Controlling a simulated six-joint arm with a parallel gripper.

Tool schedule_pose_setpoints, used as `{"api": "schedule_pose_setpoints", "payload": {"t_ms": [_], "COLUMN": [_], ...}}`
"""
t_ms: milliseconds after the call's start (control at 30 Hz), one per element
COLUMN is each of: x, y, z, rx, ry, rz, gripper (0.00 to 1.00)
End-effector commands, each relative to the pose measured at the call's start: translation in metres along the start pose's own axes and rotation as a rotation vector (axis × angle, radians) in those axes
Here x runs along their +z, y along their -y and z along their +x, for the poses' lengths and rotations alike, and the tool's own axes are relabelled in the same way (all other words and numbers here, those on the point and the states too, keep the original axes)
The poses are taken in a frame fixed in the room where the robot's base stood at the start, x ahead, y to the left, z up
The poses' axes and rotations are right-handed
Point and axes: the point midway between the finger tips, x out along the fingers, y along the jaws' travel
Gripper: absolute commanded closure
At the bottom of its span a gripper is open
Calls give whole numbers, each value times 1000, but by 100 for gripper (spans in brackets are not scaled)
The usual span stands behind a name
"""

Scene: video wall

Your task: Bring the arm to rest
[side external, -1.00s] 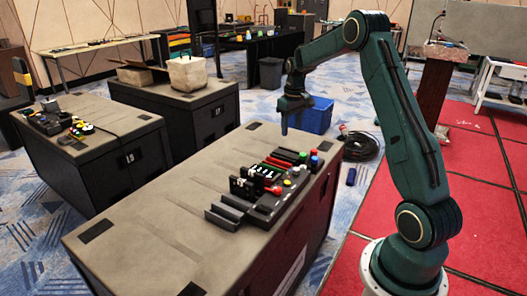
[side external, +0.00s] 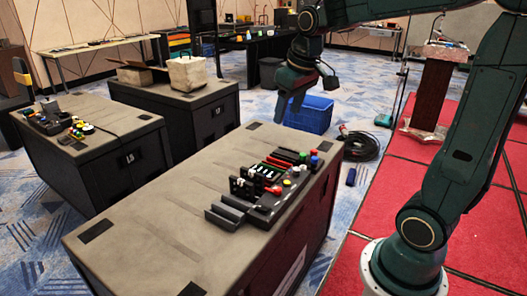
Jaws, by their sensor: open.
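My gripper (side external: 288,108) hangs from my green arm near the top middle of the side external view. It is open, nothing shows between its fingers, and it points downward. In the picture it is above the far right corner of the near black case, in front of the blue bin; its exact height over the case I cannot tell. The near case (side external: 150,230) has a grey top. A panel of black holders and coloured parts (side external: 262,185) lies on its right side, below my gripper in the picture and apart from it.
A blue bin (side external: 315,117) and a coiled black cable (side external: 360,146) are on the floor behind the case. Two more cases (side external: 120,110) (side external: 205,95) stand at left. A wooden lectern (side external: 428,95) stands at the back right on red flooring. The case top's left half is clear.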

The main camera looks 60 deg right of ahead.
Motion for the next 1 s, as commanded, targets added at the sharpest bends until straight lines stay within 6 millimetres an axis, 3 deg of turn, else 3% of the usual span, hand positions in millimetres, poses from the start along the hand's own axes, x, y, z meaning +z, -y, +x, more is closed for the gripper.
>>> {"api": "schedule_pose_setpoints", "payload": {"t_ms": [300,700,1000], "x": [62,139,162], "y": [42,72,78], "z": [-31,-40,-37], "rx": [-28,-77,-95], "ry": [-84,-178,-202], "rz": [-48,-97,-109], "gripper": [50,50,50]}}
